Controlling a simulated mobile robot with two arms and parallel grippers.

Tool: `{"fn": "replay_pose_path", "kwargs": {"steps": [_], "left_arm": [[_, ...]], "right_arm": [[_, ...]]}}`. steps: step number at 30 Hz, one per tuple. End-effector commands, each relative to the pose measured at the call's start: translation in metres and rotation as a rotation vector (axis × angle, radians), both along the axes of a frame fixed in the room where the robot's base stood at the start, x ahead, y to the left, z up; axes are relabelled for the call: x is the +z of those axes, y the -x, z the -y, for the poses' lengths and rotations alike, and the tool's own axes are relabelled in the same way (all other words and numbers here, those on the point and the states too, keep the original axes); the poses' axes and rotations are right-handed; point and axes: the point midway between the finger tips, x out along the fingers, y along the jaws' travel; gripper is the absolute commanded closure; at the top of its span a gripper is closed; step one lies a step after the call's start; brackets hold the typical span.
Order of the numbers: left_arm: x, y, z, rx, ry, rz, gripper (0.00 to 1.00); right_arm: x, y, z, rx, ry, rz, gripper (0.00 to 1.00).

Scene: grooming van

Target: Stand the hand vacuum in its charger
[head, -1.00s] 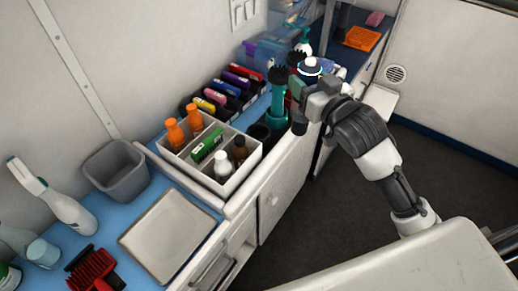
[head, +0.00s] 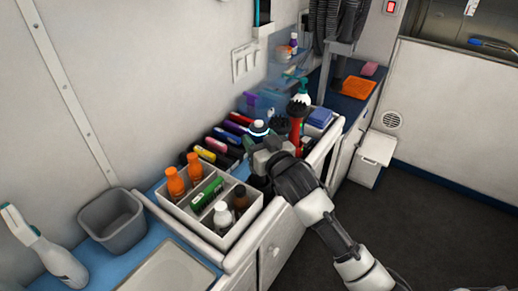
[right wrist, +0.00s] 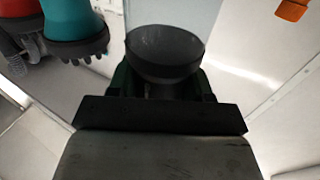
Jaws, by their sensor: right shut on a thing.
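My right gripper (head: 262,160) is over the counter at the far side of the divided caddy. It is shut on a dark thing with a round, cup-like end (right wrist: 165,55) and dark green sides, which I take to be the hand vacuum. In the head view the gripper and arm hide most of it. I cannot make out the charger for certain in either view. My left gripper is not in view.
A white caddy (head: 188,222) with several bottles stands close to the gripper. A red tool (head: 296,127) with a dark bristled end is beyond it; a teal one (right wrist: 75,28) shows in the wrist view. A grey bin (head: 112,222) and a spray bottle (head: 50,250) are left.

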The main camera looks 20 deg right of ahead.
Motion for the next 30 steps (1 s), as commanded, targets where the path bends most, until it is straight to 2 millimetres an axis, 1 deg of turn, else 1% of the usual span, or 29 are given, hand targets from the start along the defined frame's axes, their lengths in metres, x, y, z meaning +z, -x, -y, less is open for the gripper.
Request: {"fn": "replay_pose_path", "kwargs": {"steps": [1,3,6,17,18,23,30], "left_arm": [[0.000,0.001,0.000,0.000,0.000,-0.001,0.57],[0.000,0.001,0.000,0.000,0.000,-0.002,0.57],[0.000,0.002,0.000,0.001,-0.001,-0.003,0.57],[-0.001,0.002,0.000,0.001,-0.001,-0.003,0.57],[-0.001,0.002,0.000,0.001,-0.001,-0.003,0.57],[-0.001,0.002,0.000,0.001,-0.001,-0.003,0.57],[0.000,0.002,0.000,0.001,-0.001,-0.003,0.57]], "right_arm": [[-0.008,0.000,0.000,0.001,-0.001,-0.002,0.74],[-0.019,0.001,0.000,0.000,0.000,-0.002,0.74],[-0.028,0.001,0.000,0.001,0.000,0.000,0.74],[-0.032,0.001,0.000,0.001,0.000,0.001,0.74],[-0.034,0.001,0.000,0.001,0.000,-0.002,0.48],[-0.034,0.001,0.000,0.001,0.000,-0.002,0.24],[-0.033,0.001,0.000,0.001,0.000,-0.002,0.24]]}}
